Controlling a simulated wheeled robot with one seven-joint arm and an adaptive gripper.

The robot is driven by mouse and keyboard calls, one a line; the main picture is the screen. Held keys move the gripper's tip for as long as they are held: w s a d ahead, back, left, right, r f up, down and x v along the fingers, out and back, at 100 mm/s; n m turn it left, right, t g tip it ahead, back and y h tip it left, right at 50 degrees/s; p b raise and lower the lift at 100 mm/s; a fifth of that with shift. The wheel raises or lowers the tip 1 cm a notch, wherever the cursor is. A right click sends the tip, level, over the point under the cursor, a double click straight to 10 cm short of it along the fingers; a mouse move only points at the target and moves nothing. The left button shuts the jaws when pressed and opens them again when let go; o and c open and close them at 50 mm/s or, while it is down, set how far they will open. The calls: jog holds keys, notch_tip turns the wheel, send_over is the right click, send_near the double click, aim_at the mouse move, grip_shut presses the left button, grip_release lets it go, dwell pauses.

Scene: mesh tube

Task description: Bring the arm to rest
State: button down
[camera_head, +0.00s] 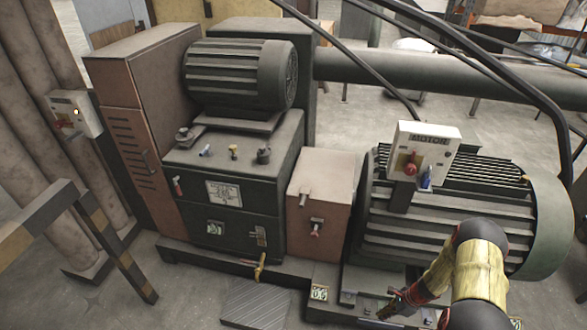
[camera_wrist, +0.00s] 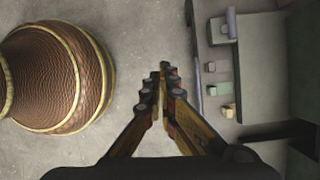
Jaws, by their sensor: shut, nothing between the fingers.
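My gripper (camera_wrist: 163,78) shows in the wrist view with its two yellow and dark fingers brought together at the tips. Nothing is between them, and bare concrete floor lies beyond. In the head view my gripper (camera_head: 388,308) is low at the right, in front of the base of the large ribbed motor (camera_head: 440,215). My yellow arm comes in from the lower right and overlaps the motor's lower side. I cannot tell in the head view how far the gripper is from the base.
A tan box (camera_head: 322,205) and a dark machine cabinet (camera_head: 235,175) stand left of the motor. A control box (camera_head: 423,155) sits above the motor. A striped barrier (camera_head: 110,255) stands at the left. Small blocks (camera_wrist: 224,88) lie along a grey ledge in the wrist view.

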jog(key=s+a+r+n+g, duration=0.15)
jog(key=r+n, duration=0.25)
jog(key=r, duration=0.6)
jog(key=s+a+r+n, duration=0.1)
jog(key=a+r+n, duration=0.25)
jog(key=r, duration=0.75)
jog(key=s+a+r+n, duration=0.15)
jog(key=r+n, duration=0.25)
jog(key=r, duration=0.6)
jog(key=s+a+r+n+t+h, duration=0.1)
jog(key=s+r, duration=0.4)
jog(key=r, duration=0.6)
jog(key=s+a+r+n+t+h, duration=0.2)
jog(key=s+a+r+n, duration=0.3)
jog(key=r, duration=0.6)
jog(key=s+a+r+n+t+h, duration=0.1)
jog(key=s+a+r+n+t, duration=0.2)
jog(key=s+r, duration=0.4)
notch_tip(320, 180, up, 4)
jog(key=shift+a+r+n, duration=0.1)
jog(key=shift+a+n, duration=0.45)
jog(key=shift+a, duration=0.55)
jog(key=shift+d+t, duration=0.1)
jog(key=shift+t, duration=0.15)
